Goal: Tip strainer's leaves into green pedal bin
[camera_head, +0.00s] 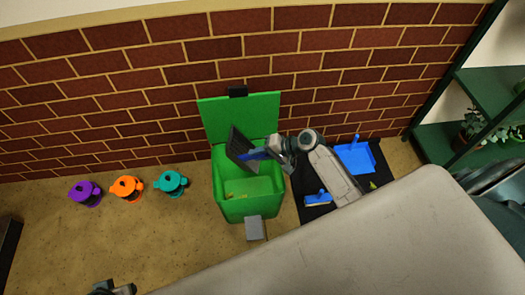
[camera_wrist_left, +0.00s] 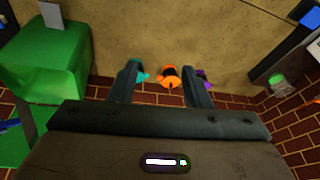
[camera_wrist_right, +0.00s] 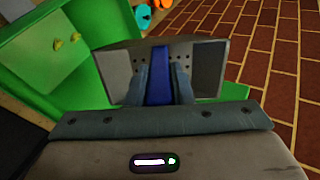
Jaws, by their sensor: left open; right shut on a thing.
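The green pedal bin (camera_head: 229,209) stands by the brick wall with its lid (camera_head: 245,117) up. It also shows in the right wrist view (camera_wrist_right: 95,85). My right gripper (camera_head: 277,151) is shut on the blue handle of the dark grey strainer (camera_head: 238,146). The strainer is steeply tilted over the bin's opening. In the right wrist view the strainer (camera_wrist_right: 118,62) spreads around the fingers, and no leaves show on it. A few small yellow and green leaves (camera_wrist_right: 67,42) lie inside the bin. My left gripper (camera_wrist_left: 160,85) is open and empty, away from the bin.
Purple (camera_head: 85,193), orange (camera_head: 127,188) and teal (camera_head: 171,184) pots stand left of the bin. A dark mat (camera_head: 316,212) at its right holds a blue dustpan (camera_head: 355,157) and a blue brush (camera_head: 318,199). Green shelves (camera_head: 490,90) with plants stand at the far right.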

